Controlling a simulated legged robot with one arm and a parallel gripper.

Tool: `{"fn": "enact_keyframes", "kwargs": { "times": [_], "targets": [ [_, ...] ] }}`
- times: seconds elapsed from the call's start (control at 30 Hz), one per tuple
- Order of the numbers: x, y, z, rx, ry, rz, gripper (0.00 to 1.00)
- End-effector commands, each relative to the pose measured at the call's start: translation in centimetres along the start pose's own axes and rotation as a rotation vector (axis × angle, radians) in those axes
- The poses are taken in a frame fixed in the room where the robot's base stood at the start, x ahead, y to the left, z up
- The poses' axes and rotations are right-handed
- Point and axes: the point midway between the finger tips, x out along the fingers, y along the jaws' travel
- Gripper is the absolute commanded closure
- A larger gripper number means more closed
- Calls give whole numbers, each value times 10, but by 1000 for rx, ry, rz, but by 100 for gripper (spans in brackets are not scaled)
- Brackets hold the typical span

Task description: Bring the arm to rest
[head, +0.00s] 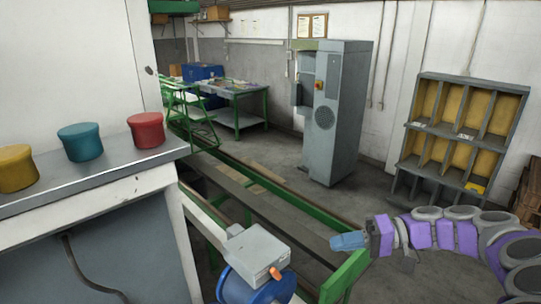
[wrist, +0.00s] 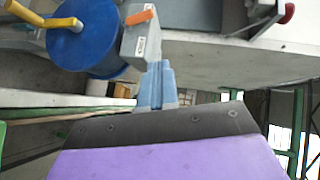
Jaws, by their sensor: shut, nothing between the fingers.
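My gripper (head: 348,241) is at the end of my purple and grey arm, at the lower right of the head view. Its light blue fingers point left and are closed together with nothing between them. The fingers also show in the wrist view (wrist: 157,85), above my purple wrist. The arm is bent in a curve toward the right edge. A grey box (head: 257,247) with an orange knob (head: 275,273) lies left of the fingertips, apart from them in the head view. A blue drum (head: 255,287) is below the box.
A grey counter (head: 90,172) at the left holds yellow (head: 15,168), teal (head: 80,142) and red (head: 146,130) pots. A green-edged frame (head: 270,190) runs back from the drum. A grey cabinet (head: 340,110) and a shelf (head: 455,135) stand behind. Floor between them is clear.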

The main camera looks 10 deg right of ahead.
Motion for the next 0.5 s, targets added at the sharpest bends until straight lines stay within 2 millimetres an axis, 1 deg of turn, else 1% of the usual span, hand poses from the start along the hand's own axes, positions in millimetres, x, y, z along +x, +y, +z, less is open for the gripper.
{"fn": "enact_keyframes", "kwargs": {
  "times": [0.07,0.17,0.2,0.27,0.3,0.37,0.4,0.47,0.5],
  "targets": [
    [20,-13,10,-5,-57,30,100],
    [53,-30,31,-6,-157,101,100],
    [67,-37,44,-5,-202,140,100],
    [86,-43,62,-2,-259,206,100],
    [97,-46,76,-1,-296,254,100],
    [111,-48,97,5,-344,326,100],
    [119,-48,112,6,-375,377,100],
    [128,-46,133,12,-410,457,100],
    [133,-43,147,14,-430,515,100]
  ]
}}
